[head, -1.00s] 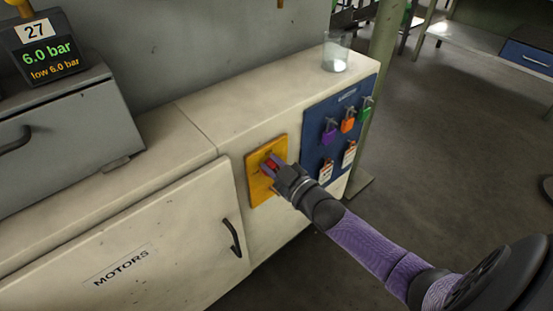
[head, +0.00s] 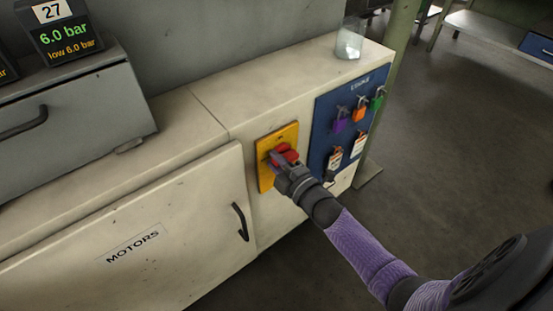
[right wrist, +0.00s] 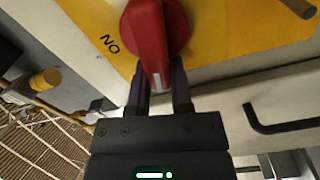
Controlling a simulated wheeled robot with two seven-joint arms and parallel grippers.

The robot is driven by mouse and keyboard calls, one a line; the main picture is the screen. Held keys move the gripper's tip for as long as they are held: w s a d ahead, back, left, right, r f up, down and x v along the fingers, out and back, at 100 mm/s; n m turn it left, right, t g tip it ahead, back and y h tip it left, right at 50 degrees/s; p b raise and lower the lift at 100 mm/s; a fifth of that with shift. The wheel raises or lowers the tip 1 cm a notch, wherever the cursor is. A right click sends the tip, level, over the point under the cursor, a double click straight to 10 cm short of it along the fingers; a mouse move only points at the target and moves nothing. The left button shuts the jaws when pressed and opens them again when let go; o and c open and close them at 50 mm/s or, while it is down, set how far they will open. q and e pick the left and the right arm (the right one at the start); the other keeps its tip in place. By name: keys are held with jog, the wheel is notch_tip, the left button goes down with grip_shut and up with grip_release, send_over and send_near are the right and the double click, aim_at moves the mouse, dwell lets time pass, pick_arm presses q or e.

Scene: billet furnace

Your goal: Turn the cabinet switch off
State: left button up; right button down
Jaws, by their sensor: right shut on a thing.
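The cabinet switch is a red rotary handle (head: 284,154) on a yellow plate (head: 268,180) on the front of the cream cabinet (head: 200,200). In the right wrist view the red handle (right wrist: 150,40) has a white line along it, and the yellow plate (right wrist: 230,30) shows black letters beside it. My right gripper (head: 279,161) is at the switch; in the right wrist view its fingers (right wrist: 160,85) are shut on the red handle, one on each side. My left gripper is not in view.
A blue board (head: 325,140) with several coloured padlocks and tags is right of the switch. A glass beaker (head: 349,42) stands on the cabinet top. The MOTORS door (head: 160,215) has a black handle (head: 240,221). Open floor lies at the right.

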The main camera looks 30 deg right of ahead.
jog(key=shift+s+d+f+n, duration=0.1)
jog(key=shift+d+f+n, duration=0.05)
jog(key=shift+f+n, duration=0.55)
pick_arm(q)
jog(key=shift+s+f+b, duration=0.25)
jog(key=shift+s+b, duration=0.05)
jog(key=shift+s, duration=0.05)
pick_arm(e)
jog(key=shift+r+n, duration=0.1)
jog(key=shift+n, duration=0.3)
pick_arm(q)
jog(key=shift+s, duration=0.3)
pick_arm(e)
jog(key=shift+d+n, duration=0.1)
jog(key=shift+n, duration=0.2)
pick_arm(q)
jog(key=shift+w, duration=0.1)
